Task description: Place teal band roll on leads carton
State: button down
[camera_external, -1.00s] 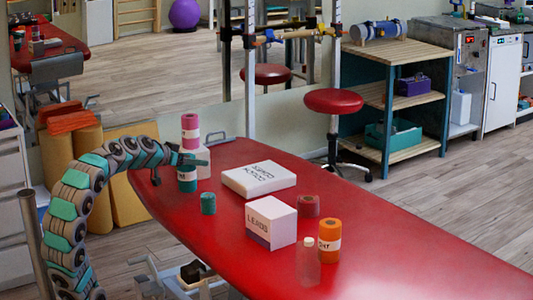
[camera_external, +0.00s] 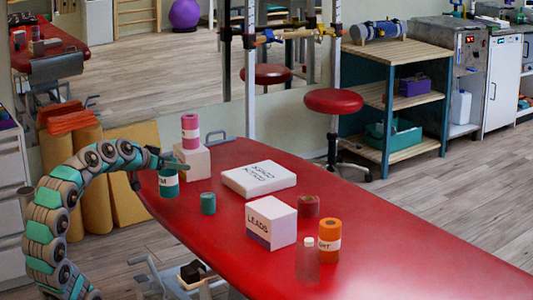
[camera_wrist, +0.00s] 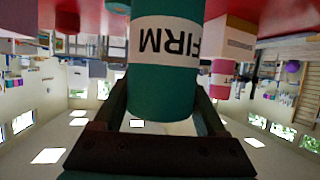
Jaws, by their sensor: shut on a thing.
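The teal band roll (camera_external: 168,187), with a white label, is upright in my gripper (camera_external: 169,164) near the far left end of the red table. In the wrist view the roll (camera_wrist: 165,88) shows a "FIRM" label upside down, between the two fingers of my gripper (camera_wrist: 162,100). I cannot tell how far it is above the table. The leads carton (camera_external: 259,226), a white box with a purple lower band marked "LEADS", stands on the table to the right, apart from the roll. Its top is bare.
A smaller teal roll (camera_external: 208,204) stands between roll and carton. A pink roll (camera_external: 190,124) stands on a white box (camera_external: 196,161). A flat white box (camera_external: 259,180), dark red roll (camera_external: 308,207), orange roll (camera_external: 330,230) and clear bottle (camera_external: 307,265) surround the carton.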

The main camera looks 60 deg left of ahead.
jog(key=d+r+p, duration=0.1)
jog(key=d+r, duration=0.2)
jog(key=d, duration=0.5)
jog(key=w+d+r+p, duration=0.1)
jog(key=d+r, duration=0.2)
jog(key=d, duration=0.5)
jog(key=d+r+p, duration=0.1)
jog(key=d+r, duration=0.2)
jog(key=d, duration=0.5)
jog(key=shift+w+d+f+p, duration=0.2)
jog(key=shift+w+d+f, duration=0.7)
jog(key=shift+w, duration=1.7)
jog(key=shift+w+d+f+p, duration=0.15)
jog(key=shift+w+d+f, duration=0.7)
jog(key=shift+w, duration=1.75)
jog(key=shift+w+d+f+p, duration=0.2)
jog(key=shift+w+d+f, duration=0.7)
jog(key=shift+w, duration=1.7)
jog(key=shift+a+f, duration=0.1)
jog(key=shift+f, duration=0.15)
grip_release()
jog(key=shift+r, duration=0.15)
jog(key=shift+s+r, duration=0.1)
jog(key=shift+s, duration=0.15)
jog(key=v, duration=1.1)
jog(key=shift+s+b, duration=0.3)
jog(key=shift+b, duration=0.15)
